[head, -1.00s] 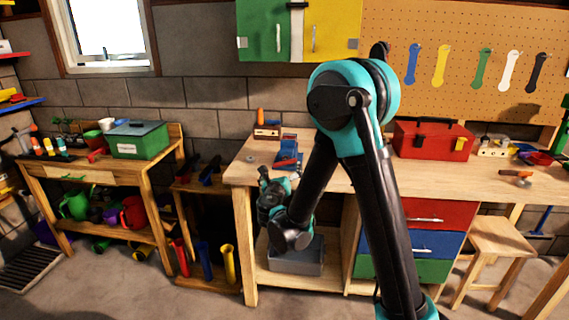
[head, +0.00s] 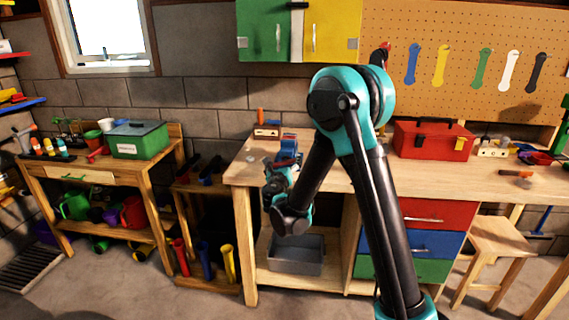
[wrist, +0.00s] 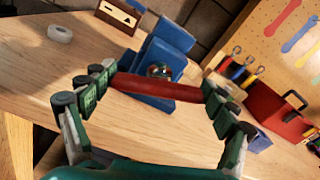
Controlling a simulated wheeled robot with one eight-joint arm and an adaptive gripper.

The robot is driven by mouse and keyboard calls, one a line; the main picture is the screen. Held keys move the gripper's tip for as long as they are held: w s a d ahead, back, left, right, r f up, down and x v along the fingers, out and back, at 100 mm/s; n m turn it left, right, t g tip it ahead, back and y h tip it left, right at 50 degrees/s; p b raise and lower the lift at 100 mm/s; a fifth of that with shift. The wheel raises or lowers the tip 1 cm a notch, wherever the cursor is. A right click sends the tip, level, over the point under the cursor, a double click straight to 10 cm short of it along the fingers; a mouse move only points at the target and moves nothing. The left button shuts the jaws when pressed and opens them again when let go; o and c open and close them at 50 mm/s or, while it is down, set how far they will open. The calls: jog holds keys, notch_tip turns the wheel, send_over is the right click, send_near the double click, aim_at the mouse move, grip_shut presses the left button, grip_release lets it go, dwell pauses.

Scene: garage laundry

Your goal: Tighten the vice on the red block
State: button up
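The blue vice (head: 289,146) stands on the workbench near its front left corner; it also shows in the wrist view (wrist: 160,50). A red handle bar (wrist: 155,88) lies crosswise in front of it, with a round metal screw end (wrist: 159,71) just above the bar. My gripper (wrist: 160,82) is open, its fingers spread wide with one tip at each end of the red bar. I cannot tell whether the tips touch the bar. In the head view my gripper (head: 279,168) is at the vice's near side. I cannot make out the red block between the jaws.
A tape roll (wrist: 60,33) and a wooden holder (wrist: 120,14) lie left of and behind the vice. A red toolbox (head: 432,141) stands on the workbench (head: 350,178) to the right. A grey bin (head: 297,262) sits on the shelf below. The bench between vice and toolbox is mostly clear.

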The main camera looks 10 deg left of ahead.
jog(key=c, duration=0.3)
jog(key=shift+m, duration=0.3)
jog(key=m, duration=0.6)
jog(key=shift+d, duration=0.1)
jog(key=m, duration=0.4)
jog(key=shift+d+f+m, duration=0.1)
jog(key=shift+m, duration=0.2)
jog(key=shift+s+m, duration=0.1)
jog(key=shift+m, duration=1.7)
jog(key=shift+d, duration=0.1)
jog(key=o, duration=1)
